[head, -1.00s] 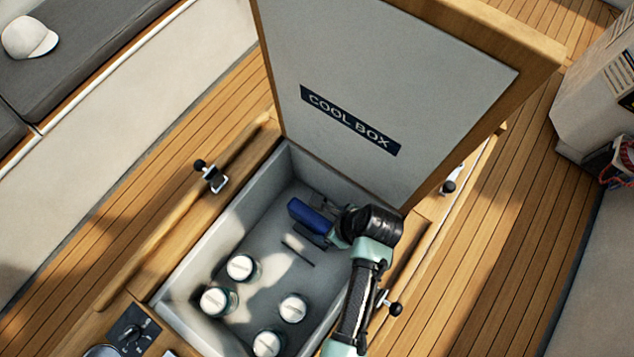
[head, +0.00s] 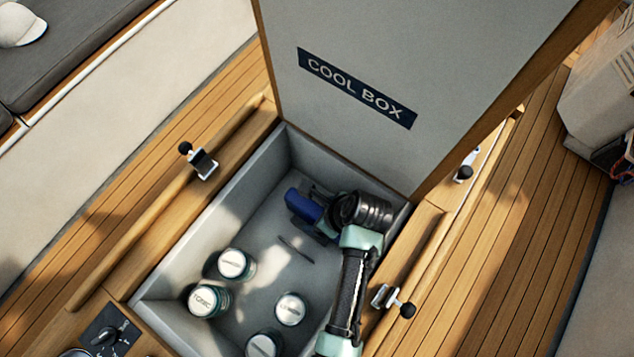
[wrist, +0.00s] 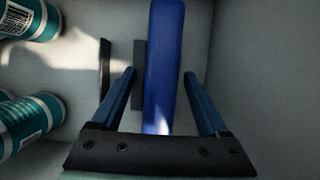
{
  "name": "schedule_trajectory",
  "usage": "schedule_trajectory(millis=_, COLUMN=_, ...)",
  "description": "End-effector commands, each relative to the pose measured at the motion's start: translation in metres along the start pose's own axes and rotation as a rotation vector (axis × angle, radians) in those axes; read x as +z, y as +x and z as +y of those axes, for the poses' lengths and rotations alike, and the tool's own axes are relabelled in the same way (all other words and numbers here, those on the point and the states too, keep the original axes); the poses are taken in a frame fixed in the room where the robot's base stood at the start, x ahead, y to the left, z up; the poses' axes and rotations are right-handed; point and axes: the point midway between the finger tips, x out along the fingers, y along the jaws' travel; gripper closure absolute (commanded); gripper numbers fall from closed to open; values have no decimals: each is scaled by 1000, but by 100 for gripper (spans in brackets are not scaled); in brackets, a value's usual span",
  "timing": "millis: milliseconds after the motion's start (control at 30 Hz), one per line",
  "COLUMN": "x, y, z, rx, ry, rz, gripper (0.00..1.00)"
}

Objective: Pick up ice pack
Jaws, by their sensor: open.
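The ice pack (head: 303,206) is a blue slab inside the open cool box (head: 185,243), towards its back end. In the wrist view the ice pack (wrist: 164,70) stands on edge between the two fingers of my gripper (wrist: 160,85). The fingers are apart, with a gap visible on each side of the pack. In the head view my gripper (head: 318,222) is down in the box at the pack, and my wrist hides part of the pack.
Several cans (head: 231,264) with white tops stand in the front part of the box. A thin dark divider (head: 296,249) stands on the box floor. The raised lid (head: 370,60) rises behind, and the box walls are close to my arm.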

Motion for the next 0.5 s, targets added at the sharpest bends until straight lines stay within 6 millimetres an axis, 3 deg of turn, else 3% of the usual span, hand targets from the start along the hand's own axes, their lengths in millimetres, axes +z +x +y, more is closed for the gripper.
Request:
schedule_trajectory(millis=67, x=0, y=-1, z=0, rx=0, ry=0, rz=0, gripper=22)
schedule_trajectory(millis=500, x=0, y=-1, z=0, rx=0, ry=0, rz=0, gripper=100)
